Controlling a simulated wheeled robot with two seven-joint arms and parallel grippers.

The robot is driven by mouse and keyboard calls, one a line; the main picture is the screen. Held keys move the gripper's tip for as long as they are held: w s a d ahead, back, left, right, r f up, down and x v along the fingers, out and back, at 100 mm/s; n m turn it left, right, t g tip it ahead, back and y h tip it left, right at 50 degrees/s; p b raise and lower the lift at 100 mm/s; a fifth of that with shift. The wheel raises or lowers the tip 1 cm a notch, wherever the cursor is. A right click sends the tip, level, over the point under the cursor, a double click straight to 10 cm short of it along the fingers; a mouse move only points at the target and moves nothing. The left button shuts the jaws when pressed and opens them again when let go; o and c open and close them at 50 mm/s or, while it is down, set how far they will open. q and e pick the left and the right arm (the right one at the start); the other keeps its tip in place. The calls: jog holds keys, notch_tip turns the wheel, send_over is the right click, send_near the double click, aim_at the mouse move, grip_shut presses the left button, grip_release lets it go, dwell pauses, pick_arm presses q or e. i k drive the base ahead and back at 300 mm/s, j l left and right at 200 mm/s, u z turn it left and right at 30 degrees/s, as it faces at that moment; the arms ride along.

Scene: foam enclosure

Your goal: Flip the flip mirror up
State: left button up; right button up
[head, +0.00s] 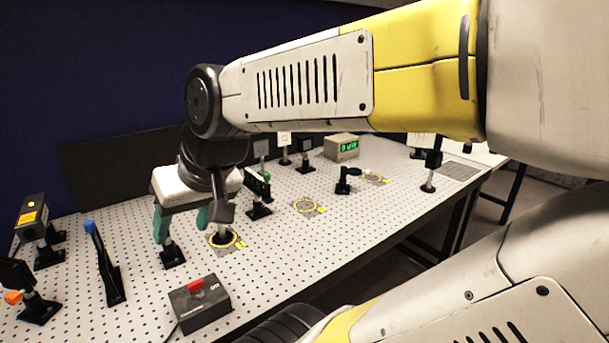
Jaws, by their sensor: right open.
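My right gripper (182,222) has two teal fingers that point down, apart, over the left part of the perforated optical table (265,260). Below and between the fingers stands a short black post mount (171,253); its top is hidden behind the gripper, so I cannot tell what it carries or whether they touch. A small black mount with a flat, sideways-lying head (347,178) stands further right, well away from the gripper. It looks like a flip mirror folded down, but I cannot be sure. My left gripper is not in view.
A black control box with a red switch (200,303) sits in front of the gripper. A blue-topped mount (104,265) and a laser-like box (32,217) stand left. A green-edged mount (258,190) is close right. A display box (341,146) is behind. Yellow rings (307,206) mark the table.

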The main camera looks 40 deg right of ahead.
aim_at(351, 170)
jog(key=k+l+z, duration=0.2)
jog(key=l, duration=0.15)
jog(key=k+l+z, duration=0.45)
jog(key=l, duration=0.25)
jog(key=l+z, duration=0.25)
jog(key=l, duration=0.15)
jog(key=k+l+z, duration=0.2)
jog(key=l, duration=0.25)
jog(key=i+j+z, duration=0.1)
jog(key=z, duration=0.3)
jog(key=j+z, duration=0.3)
jog(key=z, duration=0.15)
jog(key=i+j+z, duration=0.1)
jog(key=j+z, duration=0.15)
jog(key=z, duration=0.15)
